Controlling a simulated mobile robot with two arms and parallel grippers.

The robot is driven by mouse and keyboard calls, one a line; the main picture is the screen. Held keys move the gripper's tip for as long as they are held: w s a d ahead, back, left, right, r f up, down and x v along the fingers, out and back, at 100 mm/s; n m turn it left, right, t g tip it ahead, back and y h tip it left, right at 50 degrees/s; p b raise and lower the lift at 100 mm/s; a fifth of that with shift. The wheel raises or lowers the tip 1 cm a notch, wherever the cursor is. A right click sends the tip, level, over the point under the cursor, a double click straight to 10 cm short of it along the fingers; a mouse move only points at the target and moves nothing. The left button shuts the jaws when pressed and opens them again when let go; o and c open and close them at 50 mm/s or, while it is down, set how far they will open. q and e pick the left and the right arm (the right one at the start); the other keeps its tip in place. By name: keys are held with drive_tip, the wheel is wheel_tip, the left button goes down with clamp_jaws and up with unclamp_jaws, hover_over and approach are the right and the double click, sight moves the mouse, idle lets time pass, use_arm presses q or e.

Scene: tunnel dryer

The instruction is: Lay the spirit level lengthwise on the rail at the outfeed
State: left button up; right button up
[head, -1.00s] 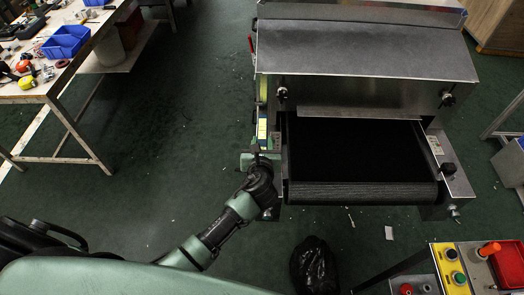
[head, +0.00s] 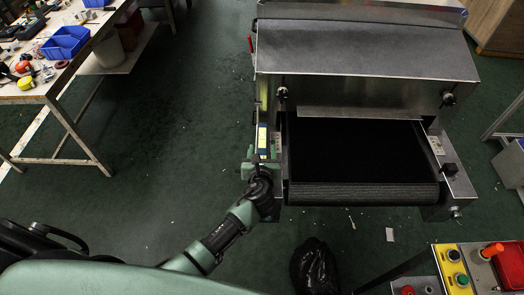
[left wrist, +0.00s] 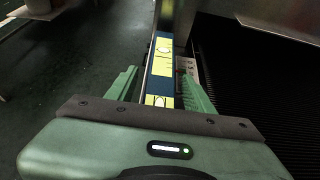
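The spirit level (head: 262,141), yellow and dark blue, lies lengthwise along the narrow rail at the left side of the dryer's outfeed. In the left wrist view the level (left wrist: 161,65) runs away from me between the two green fingers. My left gripper (head: 261,168) is at the near end of the level. In the left wrist view its fingers (left wrist: 162,95) stand apart on either side of the level, with a gap visible at the left finger. The near end of the level is partly hidden by the gripper body. My right gripper is not in view.
The black conveyor belt (head: 358,150) and the steel dryer housing (head: 365,50) are just right of the rail. A workbench with blue bins (head: 66,41) stands at the left. A black bag (head: 315,266) lies on the floor, and a control panel (head: 462,270) is at the lower right.

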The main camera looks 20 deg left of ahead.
use_arm(q)
drive_tip(key=shift+r, duration=0.2)
drive_tip(key=v, duration=1.2)
drive_tip(key=shift+f, duration=0.15)
